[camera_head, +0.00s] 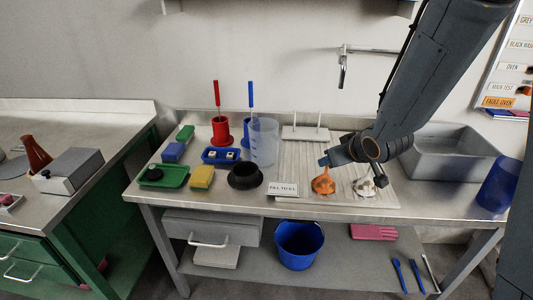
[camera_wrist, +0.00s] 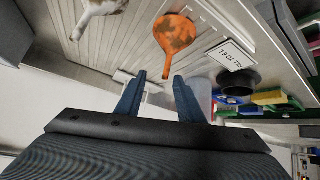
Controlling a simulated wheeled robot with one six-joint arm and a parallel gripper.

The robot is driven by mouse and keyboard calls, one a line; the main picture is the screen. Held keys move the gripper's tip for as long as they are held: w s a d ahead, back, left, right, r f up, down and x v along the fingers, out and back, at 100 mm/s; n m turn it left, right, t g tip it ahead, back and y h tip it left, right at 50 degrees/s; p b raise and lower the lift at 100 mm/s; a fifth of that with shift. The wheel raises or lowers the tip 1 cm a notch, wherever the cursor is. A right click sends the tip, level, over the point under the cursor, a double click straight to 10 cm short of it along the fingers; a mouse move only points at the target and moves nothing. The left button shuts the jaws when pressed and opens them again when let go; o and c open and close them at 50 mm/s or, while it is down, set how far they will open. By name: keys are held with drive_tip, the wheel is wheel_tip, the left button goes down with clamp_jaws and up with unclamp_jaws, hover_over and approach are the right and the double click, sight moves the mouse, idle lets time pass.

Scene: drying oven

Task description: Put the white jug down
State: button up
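My gripper (camera_head: 326,161) hangs above the ribbed drainboard (camera_head: 300,155). In the wrist view its two fingers (camera_wrist: 159,75) are spread with nothing between them. A tall, whitish see-through jug (camera_head: 263,146) stands upright on the counter, left of the gripper and apart from it. In the wrist view a pale shape behind the right finger (camera_wrist: 202,92) seems to be this jug, partly hidden. A white vessel with brown patches (camera_head: 366,186) and an orange one with brown patches (camera_head: 323,183) rest on the drainboard; the orange one is just below my gripper.
A black bowl (camera_head: 244,177), a "fill to" sign (camera_head: 283,189), a blue tray (camera_head: 221,156) and a green tray (camera_head: 163,176) crowd the left. A grey sink (camera_head: 440,155) and a blue container (camera_head: 497,186) are right. White pegs (camera_head: 305,132) stand behind. Some drainboard is clear.

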sight(282, 153)
drive_tip(key=w+a+y, duration=0.1)
drive_tip(key=w+a+f+n+y+b, duration=0.1)
drive_tip(key=a, duration=0.1)
drive_tip(key=w+a+f+n+t+y, duration=0.1)
drive_tip(key=w+a, duration=0.1)
drive_tip(key=shift+a+b, duration=0.15)
drive_tip(key=shift+b, duration=0.25)
drive_tip(key=a+y, duration=0.1)
drive_tip(key=a+n+y, duration=0.1)
drive_tip(key=a, duration=0.1)
drive_tip(key=a+y+b, duration=0.1)
drive_tip(key=a, duration=0.1)
drive_tip(key=shift+w+f+n+y, duration=0.2)
drive_tip(key=shift+w+n+y, duration=0.1)
drive_tip(key=shift+w+n, duration=0.1)
drive_tip(key=p+x, duration=0.1)
drive_tip(key=x, duration=0.6)
drive_tip(key=shift+a, duration=0.4)
clamp_jaws()
